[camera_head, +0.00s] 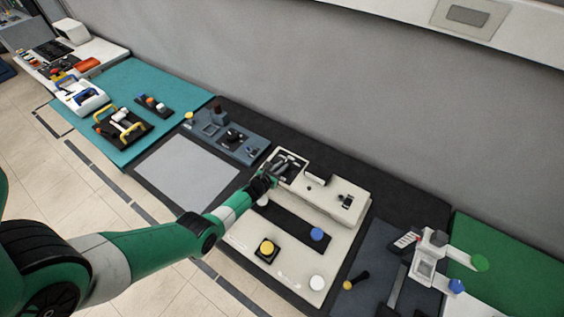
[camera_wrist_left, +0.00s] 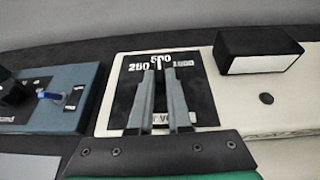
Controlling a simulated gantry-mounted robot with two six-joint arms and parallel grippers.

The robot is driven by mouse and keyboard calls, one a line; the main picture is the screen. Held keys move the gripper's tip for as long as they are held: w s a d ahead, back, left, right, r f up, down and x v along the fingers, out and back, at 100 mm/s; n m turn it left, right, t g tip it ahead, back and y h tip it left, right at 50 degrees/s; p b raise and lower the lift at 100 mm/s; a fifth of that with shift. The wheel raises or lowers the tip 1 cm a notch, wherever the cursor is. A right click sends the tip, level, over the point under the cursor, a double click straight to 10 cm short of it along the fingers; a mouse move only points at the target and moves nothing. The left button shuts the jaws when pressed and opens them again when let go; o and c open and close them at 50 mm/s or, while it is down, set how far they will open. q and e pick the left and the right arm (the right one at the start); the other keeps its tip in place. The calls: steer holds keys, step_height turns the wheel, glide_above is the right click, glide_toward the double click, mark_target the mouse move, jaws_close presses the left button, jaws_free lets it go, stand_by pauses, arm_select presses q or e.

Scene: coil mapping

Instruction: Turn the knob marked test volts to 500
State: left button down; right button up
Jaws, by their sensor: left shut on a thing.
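The test volts knob is mostly hidden between the fingers of my left gripper (camera_wrist_left: 160,76). Its dark dial plate (camera_wrist_left: 128,92) has white numbers 250, 500 and 1000 along the top in the left wrist view. A short white mark stands just under 500; I cannot tell whether it is the knob's pointer or a printed tick. Lettering low on the plate is partly covered by the fingers. In the head view my left gripper (camera_head: 271,174) reaches the dial plate (camera_head: 291,163) at the cream console's upper left corner, shut on the knob. My right gripper is not in view.
The cream console (camera_head: 348,212) also carries a black box (camera_head: 318,178), a yellow button (camera_head: 267,248), a blue button (camera_head: 317,234) and a white button (camera_head: 317,282). A blue-grey panel (camera_head: 252,149) with a dark knob lies to its left. A grey wall runs behind.

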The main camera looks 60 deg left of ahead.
arm_select(q)
steer(key=shift+r, duration=0.15)
stand_by(0.3)
steer(key=c, duration=0.9)
jaws_free()
steer(key=shift+o, duration=0.2)
steer(key=shift+s, duration=0.1)
steer(key=p+v, duration=0.9)
steer(key=v, duration=0.2)
steer(key=shift+s, duration=0.25)
steer(key=shift+r, duration=0.1)
